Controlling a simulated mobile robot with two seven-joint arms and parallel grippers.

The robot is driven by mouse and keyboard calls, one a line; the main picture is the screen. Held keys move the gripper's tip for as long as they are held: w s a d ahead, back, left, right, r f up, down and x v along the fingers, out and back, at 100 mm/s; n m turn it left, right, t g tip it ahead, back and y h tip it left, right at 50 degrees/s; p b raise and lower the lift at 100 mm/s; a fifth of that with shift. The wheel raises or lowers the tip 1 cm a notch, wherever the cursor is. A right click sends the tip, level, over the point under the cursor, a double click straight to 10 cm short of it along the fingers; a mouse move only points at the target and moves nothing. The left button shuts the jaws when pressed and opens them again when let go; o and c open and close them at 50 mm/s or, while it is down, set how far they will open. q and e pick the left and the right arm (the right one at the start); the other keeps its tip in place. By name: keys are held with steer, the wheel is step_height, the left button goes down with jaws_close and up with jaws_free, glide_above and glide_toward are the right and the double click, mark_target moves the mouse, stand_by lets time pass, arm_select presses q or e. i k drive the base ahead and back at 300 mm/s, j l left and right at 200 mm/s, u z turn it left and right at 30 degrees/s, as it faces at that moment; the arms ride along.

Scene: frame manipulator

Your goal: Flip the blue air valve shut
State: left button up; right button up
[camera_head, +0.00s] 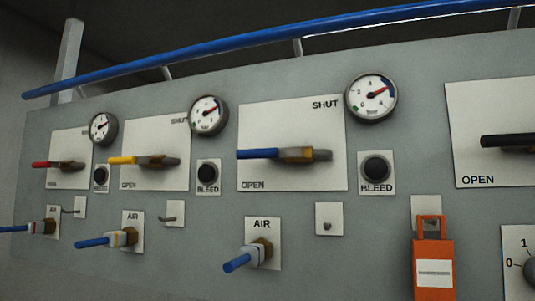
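A small air valve (258,252) with a blue handle sits on a white plate marked AIR, low in the middle of the panel. Its handle (237,263) points left and slightly down. Above it is a larger valve with a blue lever (257,154), lying level and pointing left, on a plate (290,112) marked SHUT at top right and OPEN at bottom left. Neither of my grippers is in view.
Levers in red (42,164), yellow (121,160) and black (503,141) flank the blue one. Round gauges (371,97) and BLEED buttons (376,169) sit between plates. An orange tag (433,265) hangs at lower right. A blue rail (230,46) runs above the panel.

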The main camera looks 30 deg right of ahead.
mark_target(275, 152)
steer(key=l+u, duration=0.5)
steer(key=u, duration=0.2)
steer(key=k+j, duration=0.15)
steer(key=l, duration=0.15)
steer(key=i+u, duration=0.05)
